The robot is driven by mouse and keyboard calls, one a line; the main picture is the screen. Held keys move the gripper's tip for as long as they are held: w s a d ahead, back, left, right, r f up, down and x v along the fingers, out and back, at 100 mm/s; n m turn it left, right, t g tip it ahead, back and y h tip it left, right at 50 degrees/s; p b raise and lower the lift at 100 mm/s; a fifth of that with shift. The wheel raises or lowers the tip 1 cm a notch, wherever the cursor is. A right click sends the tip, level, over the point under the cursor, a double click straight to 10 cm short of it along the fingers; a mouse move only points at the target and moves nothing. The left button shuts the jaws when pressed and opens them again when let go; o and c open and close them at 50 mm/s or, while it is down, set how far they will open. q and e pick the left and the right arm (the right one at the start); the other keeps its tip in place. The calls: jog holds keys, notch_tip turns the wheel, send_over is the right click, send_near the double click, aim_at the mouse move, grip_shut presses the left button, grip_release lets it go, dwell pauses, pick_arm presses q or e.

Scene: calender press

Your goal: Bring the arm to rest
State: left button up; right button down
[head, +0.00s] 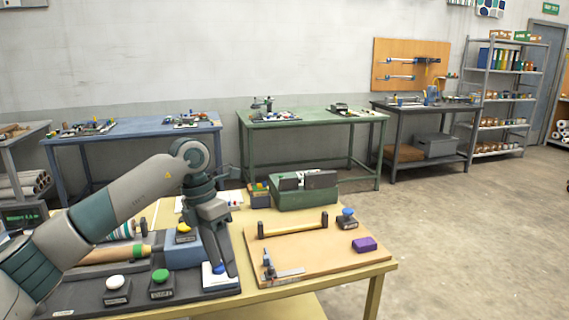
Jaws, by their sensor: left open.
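My left arm comes in from the left over the yellow-topped table (285,292). Its left gripper (222,262) points down and is open. The fingertips are above or beside a white block with a blue knob (217,279), close to the right end of the dark tray (195,293). I cannot tell whether they touch it. I see nothing held between the fingers. The gripper and forearm hide part of the tray. My right gripper is not in view.
The tray also holds a white-knobbed block (117,290), a green-knobbed block (161,284) and a wooden roller (115,253). Right of the gripper lies a wooden board (325,260) with a black-ended bar (292,228) and purple block (364,245). A green machine (304,191) stands behind. Floor at right is clear.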

pick_arm(q)
jog(key=s+d+f+n+t+h, duration=0.1)
jog(key=d+f+n+h, duration=0.45)
jog(key=d+h, duration=0.4)
jog(key=s+d+f+n+t+h, duration=0.1)
jog(key=d+f+n+h, duration=0.4)
jog(key=d+f+h, duration=0.4)
jog(key=a+f+n+t+y, duration=0.4)
jog(key=f+n+t, duration=0.1)
jog(key=f+n, duration=0.35)
jog(key=s+a+f+n+t+y, duration=0.1)
jog(key=a+f+n+t+y, duration=0.3)
jog(key=f+n, duration=0.4)
jog(key=a+f+n+t+y, duration=0.4)
jog(key=f+n+t, duration=0.15)
jog(key=f, duration=0.35)
jog(key=s+a+f+n+g+y, duration=0.2)
jog(key=s+a+f+n+y, duration=0.15)
jog(key=s+f, duration=0.55)
jog(key=s+a+f+n+g+y, duration=0.2)
jog(key=s+a+f+n+g, duration=0.15)
jog(key=s+f, duration=0.5)
jog(key=s+a+f+n+g+y, duration=0.1)
jog(key=s+a+f+n+g, duration=0.2)
jog(key=s+f, duration=0.9)
jog(key=s, duration=0.4)
jog(key=shift+s+f+y, duration=0.2)
jog(key=shift+s+y, duration=0.05)
jog(key=shift+y, duration=0.15)
jog(key=shift+n, duration=0.25)
